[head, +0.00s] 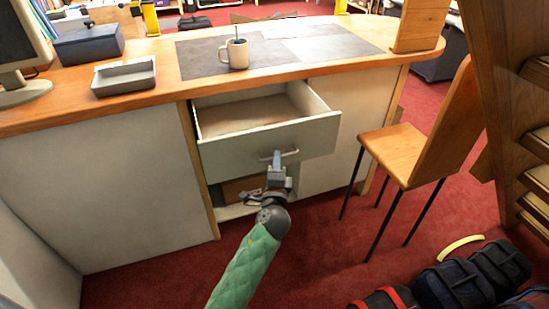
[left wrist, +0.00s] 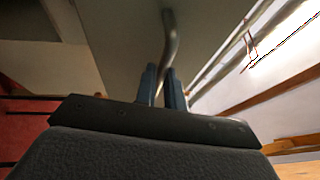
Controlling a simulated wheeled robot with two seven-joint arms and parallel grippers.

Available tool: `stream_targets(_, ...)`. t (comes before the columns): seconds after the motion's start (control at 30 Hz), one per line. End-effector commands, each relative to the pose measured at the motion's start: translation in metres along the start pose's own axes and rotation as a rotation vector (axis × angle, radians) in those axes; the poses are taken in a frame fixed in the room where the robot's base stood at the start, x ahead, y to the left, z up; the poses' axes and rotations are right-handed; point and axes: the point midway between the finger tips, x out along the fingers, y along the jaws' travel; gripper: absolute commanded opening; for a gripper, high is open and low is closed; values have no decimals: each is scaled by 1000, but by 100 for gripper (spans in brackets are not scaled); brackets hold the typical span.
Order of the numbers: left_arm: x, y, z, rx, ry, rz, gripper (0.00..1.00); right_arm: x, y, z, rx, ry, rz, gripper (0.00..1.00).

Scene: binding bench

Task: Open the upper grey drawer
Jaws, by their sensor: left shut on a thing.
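The upper grey drawer (head: 240,152) stands pulled out from under the wooden bench top in the head view, and its inside shows from above. Its bar handle (head: 290,154) is on the front panel. My left gripper (head: 277,160) is at this handle, shut on it. In the left wrist view the two blue-grey fingers (left wrist: 162,88) sit on either side of the metal handle (left wrist: 170,40), close below the grey drawer front (left wrist: 120,40). My right gripper is in neither view.
Below the drawer is an open space with a brown box (head: 238,188). A wooden chair (head: 405,153) stands close to the right. A mug (head: 237,54) and a grey tray (head: 124,77) are on the bench top (head: 175,85). Dark bags (head: 470,275) lie on the red floor at lower right.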

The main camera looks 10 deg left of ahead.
Motion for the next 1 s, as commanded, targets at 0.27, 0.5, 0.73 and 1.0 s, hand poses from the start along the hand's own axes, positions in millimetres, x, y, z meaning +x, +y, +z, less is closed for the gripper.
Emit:
stream_targets(0.27,0,0,0,-1,1,1,0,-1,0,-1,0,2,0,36)
stream_targets(0.5,0,0,0,-1,0,1,32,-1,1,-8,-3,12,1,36)
stream_targets(0.73,0,-1,0,-1,0,0,32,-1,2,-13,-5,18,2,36)
stream_targets(1.0,6,-35,2,-4,0,-4,32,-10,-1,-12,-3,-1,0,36)
